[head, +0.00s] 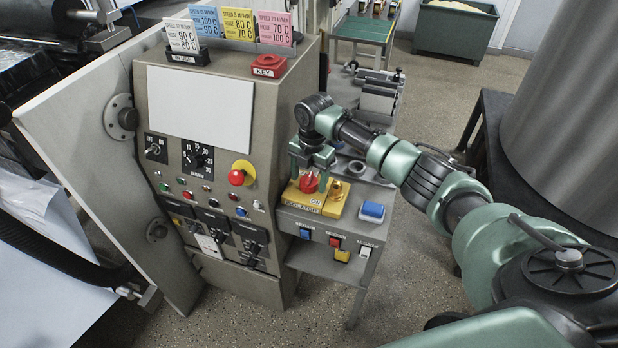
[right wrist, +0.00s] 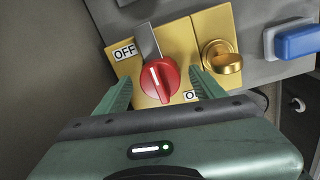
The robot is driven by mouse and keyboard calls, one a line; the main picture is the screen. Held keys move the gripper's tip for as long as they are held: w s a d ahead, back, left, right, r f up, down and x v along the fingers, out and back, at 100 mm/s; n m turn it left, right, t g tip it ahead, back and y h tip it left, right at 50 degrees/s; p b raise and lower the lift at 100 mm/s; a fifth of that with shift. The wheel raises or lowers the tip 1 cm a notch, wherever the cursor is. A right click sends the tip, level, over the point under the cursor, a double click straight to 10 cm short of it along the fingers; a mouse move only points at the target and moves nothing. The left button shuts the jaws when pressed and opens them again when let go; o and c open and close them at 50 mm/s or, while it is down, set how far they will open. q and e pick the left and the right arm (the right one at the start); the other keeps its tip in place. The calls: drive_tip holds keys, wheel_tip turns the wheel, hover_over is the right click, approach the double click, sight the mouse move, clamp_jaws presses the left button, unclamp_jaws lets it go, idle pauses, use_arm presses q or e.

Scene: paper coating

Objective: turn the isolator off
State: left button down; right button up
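The isolator is a red rotary knob (head: 309,184) on a yellow plate (head: 333,209) on the small grey side panel. In the right wrist view the knob (right wrist: 160,79) has a white line running from upper left to lower right. An "OFF" label (right wrist: 124,52) is at the plate's upper left. Part of another label, starting with "O", shows at lower right; in the head view it reads "ON" (head: 316,201). My right gripper (right wrist: 160,76) is open, its fingers on either side of the knob with visible gaps. My left gripper is not in view.
A brass cylinder (right wrist: 221,62) stands beside the knob, close to my right finger. A blue button (head: 372,211) is right of the plate. Several coloured switches sit on the sloping front below. The main cabinet (head: 200,102) stands close on the left, with a red emergency button (head: 237,177).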

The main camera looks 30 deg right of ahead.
sight(311, 181)
drive_tip(key=r+b, duration=0.1)
drive_tip(key=r, duration=0.3)
drive_tip(key=r+b, duration=0.1)
drive_tip(key=r, duration=0.2)
drive_tip(key=shift+s+d+r, duration=0.1)
drive_tip(key=shift+s+r, duration=0.1)
drive_tip(key=shift+r, duration=0.2)
